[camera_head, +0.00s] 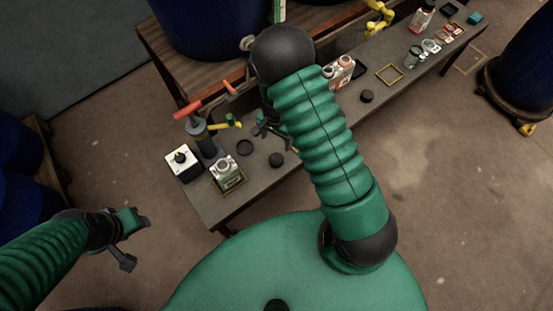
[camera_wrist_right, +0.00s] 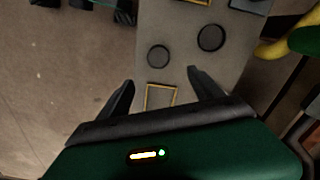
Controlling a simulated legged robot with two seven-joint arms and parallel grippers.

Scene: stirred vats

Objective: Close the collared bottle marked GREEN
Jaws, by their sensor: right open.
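A pale bottle with a grey top (camera_head: 224,168) stands at a yellow-framed spot at the near left end of the bench. I cannot read its label or tell whether it is marked GREEN. A black disc, possibly a cap (camera_head: 277,160), lies to its right, and a dark round piece (camera_head: 245,147) behind it. My right gripper (camera_head: 262,127) is open above the bench, partly hidden by my arm. In the right wrist view its fingers (camera_wrist_right: 160,88) are apart, with nothing between them; two dark discs (camera_wrist_right: 158,56) (camera_wrist_right: 211,38) lie beyond. My left gripper (camera_head: 137,243) is open and empty, left of the bench.
A white box with a black knob (camera_head: 182,160) and a dark pump with a red handle (camera_head: 198,130) stand near the bottle. Reddish bottles (camera_head: 340,70), another black disc (camera_head: 367,96) and an empty yellow frame (camera_head: 390,74) are further right. Large blue vats (camera_head: 205,25) stand behind.

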